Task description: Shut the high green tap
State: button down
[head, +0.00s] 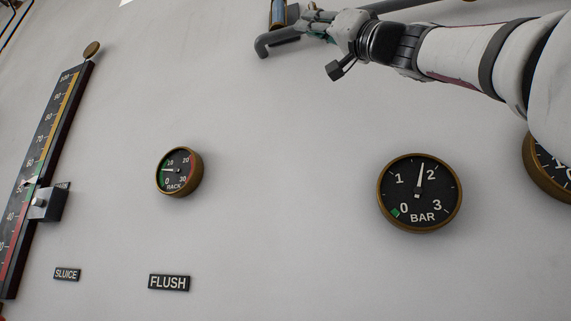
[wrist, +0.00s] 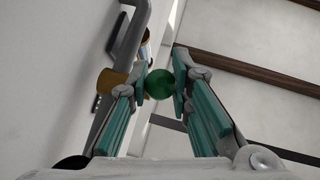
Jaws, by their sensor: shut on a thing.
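The high green tap shows in the wrist view as a round green knob (wrist: 159,84) between my fingertips. My gripper (wrist: 162,86) is shut on it, one finger on each side. In the head view my gripper (head: 318,20) is at the top of the picture, beside a bent grey pipe (head: 275,41). The knob cannot be made out in the head view, and the tap's body is mostly hidden by my fingers. A brass fitting (wrist: 112,82) sits on the pipe to the left of the knob in the wrist view.
A BAR gauge (head: 419,193) reads between 1 and 2. A RACK gauge (head: 179,171), a tall scale (head: 45,150) and a FLUSH plate (head: 169,282) are on the white wall. A small glass tube (head: 278,12) stands by the pipe.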

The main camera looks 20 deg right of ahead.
jog(key=shift+w+a+f, duration=0.1)
jog(key=shift+w+a, duration=0.05)
jog(key=shift+a, duration=0.05)
jog(key=c, duration=1.4)
grip_release()
jog(key=shift+a, duration=0.1)
jog(key=shift+s+d+f, duration=0.25)
jog(key=shift+s+d, duration=0.15)
jog(key=v, duration=1.1)
jog(key=shift+w+f, duration=0.1)
jog(key=shift+w, duration=0.05)
